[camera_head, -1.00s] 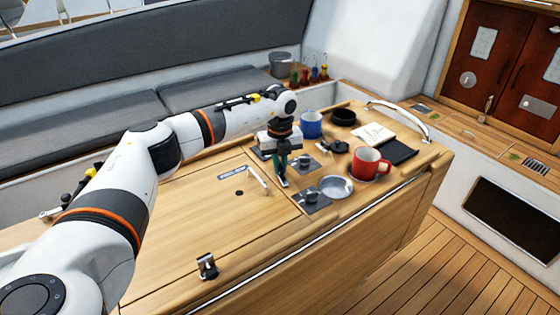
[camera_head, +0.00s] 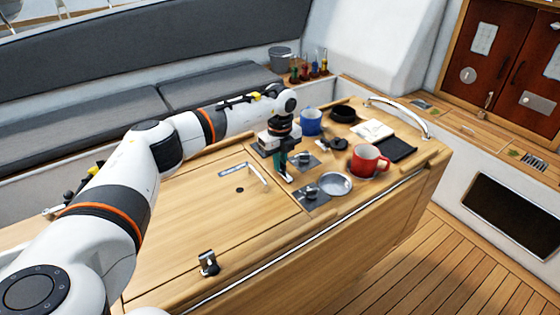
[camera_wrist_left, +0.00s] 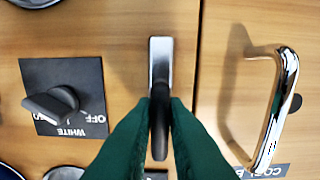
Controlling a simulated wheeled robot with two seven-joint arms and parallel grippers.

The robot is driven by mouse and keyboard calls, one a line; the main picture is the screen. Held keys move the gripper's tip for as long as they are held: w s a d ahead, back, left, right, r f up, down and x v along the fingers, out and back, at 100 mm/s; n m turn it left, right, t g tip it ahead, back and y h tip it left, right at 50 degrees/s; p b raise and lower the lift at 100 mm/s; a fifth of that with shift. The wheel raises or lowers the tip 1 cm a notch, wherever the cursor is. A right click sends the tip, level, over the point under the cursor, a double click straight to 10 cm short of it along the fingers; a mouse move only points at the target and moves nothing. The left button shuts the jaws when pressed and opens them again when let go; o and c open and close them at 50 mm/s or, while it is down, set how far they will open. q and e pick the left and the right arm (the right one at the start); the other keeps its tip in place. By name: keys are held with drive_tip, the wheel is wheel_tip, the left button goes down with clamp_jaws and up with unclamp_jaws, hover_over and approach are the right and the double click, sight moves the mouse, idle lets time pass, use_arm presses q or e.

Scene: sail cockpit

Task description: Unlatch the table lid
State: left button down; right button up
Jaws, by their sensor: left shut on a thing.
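The wooden table lid (camera_head: 190,215) lies flat and closed in the head view. A silver bar handle (camera_head: 258,173) stands near its right edge and also shows in the wrist view (camera_wrist_left: 279,105). A dark latch lever (camera_wrist_left: 159,135) on a silver plate (camera_wrist_left: 161,58) sits just left of the lid seam in the wrist view. My left gripper (camera_head: 286,178) points down there, its green fingers (camera_wrist_left: 160,105) shut on the lever from both sides. The fingers hide part of the lever. A second metal latch (camera_head: 208,263) is at the lid's front edge. My right gripper is out of view.

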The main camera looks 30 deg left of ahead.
use_arm(q)
drive_tip(key=shift+f, duration=0.1)
drive_tip(key=c, duration=1.4)
unclamp_jaws()
drive_tip(key=shift+c, duration=0.2)
wheel_tip(320, 180, up, 12)
drive_tip(key=b, duration=0.2)
